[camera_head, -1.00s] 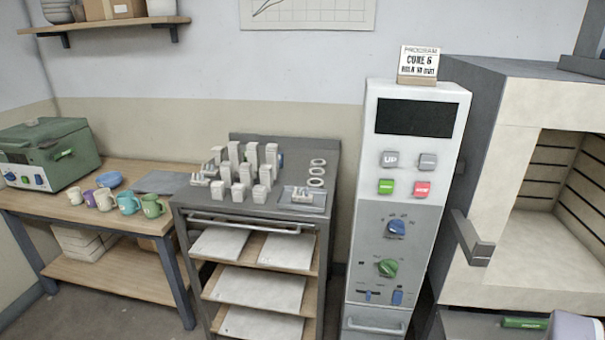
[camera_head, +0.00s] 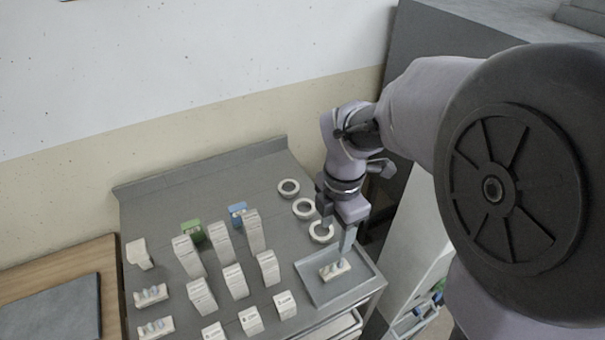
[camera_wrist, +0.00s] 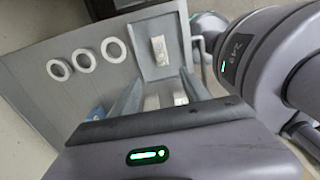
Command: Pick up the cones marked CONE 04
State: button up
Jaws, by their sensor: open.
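Several white boxes stand in rows on the grey cart top (camera_head: 200,197) in the head view, such as a tall box (camera_head: 188,257) and a short box (camera_head: 285,305). Their labels are too small to read, so I cannot tell which is CONE 04. A small white holder with pale cones (camera_head: 335,269) lies in the shallow grey tray (camera_head: 357,291) at the cart's right. Similar holders (camera_head: 152,294) lie at the left. My gripper (camera_head: 338,236) is open, pointing down, over or near the tray. The wrist view shows its fingers (camera_wrist: 162,80) and a white piece in the tray (camera_wrist: 158,49).
Three white rings (camera_head: 304,208) lie behind the tray. A green item (camera_head: 192,231) and a blue item (camera_head: 238,214) stand behind the boxes. A raised lip backs the cart. A wooden table (camera_head: 60,265) with a grey slab adjoins at left; a white control cabinet is at right.

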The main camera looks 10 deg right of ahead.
aim_at(336, 263)
jog(key=f+b, duration=0.1)
jog(key=f, duration=0.2)
jog(key=f+b, duration=0.1)
jog(key=f, duration=0.3)
jog(key=f+b, duration=0.2)
jog(key=f, duration=0.1)
jog(key=shift+s+d+f, duration=0.2)
jog(key=shift+d, duration=0.15)
jog(key=f+b, duration=0.2)
jog(key=f, duration=0.1)
jog(key=f+b, duration=0.1)
jog(key=f, duration=0.1)
jog(key=shift+w+d+f, duration=0.15)
jog(key=shift+w+d, duration=0.05)
jog(key=shift+d, duration=0.15)
grip_shut()
